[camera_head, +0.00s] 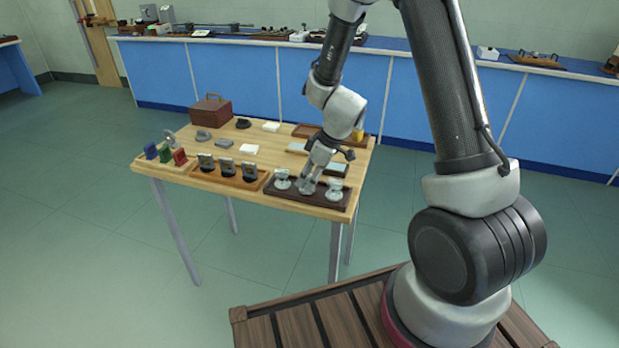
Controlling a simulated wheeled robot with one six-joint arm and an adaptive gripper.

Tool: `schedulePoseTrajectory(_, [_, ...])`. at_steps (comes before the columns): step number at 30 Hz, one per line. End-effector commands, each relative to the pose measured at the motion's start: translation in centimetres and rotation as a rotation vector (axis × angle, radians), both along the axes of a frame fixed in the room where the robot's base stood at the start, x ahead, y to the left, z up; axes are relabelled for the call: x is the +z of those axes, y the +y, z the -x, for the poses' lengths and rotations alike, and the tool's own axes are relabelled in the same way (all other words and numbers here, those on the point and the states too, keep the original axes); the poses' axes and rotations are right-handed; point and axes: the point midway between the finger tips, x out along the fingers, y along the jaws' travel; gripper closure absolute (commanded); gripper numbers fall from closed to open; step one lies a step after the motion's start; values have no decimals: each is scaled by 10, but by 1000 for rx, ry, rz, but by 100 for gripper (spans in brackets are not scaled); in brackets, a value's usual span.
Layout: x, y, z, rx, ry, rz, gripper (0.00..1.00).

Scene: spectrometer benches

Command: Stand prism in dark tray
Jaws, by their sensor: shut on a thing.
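The dark tray (318,203) lies along the front right edge of the wooden table. Two pale, glassy pieces on round bases stand in it, one at the left (282,180) and one at the right (334,188). My gripper (308,184) points down into the middle of the tray, between these two. It is shut on a small pale thing, likely the prism, which the fingers mostly hide. I cannot tell whether the held piece touches the tray floor.
A brown case (211,110) stands at the back left.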

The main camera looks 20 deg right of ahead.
Motion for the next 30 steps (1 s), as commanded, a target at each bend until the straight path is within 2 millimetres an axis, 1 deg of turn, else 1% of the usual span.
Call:
schedulePoseTrajectory(11, [-4, 0, 0, 0, -1, 1, 85])
schedulePoseTrajectory(12, [-4, 0, 0, 1, -2, 0, 52])
schedulePoseTrajectory(14, [-4, 0, 0, 1, -2, 0, 41])
schedulePoseTrajectory(15, [-3, 0, 0, 1, -2, 0, 38])
schedulePoseTrajectory(25, [-1, 0, 0, 1, -3, 1, 38])
schedulePoseTrajectory(28, [8, -3, 1, 1, -4, 0, 38])
schedulePoseTrajectory(30, [19, -7, 4, 1, -6, 0, 38])
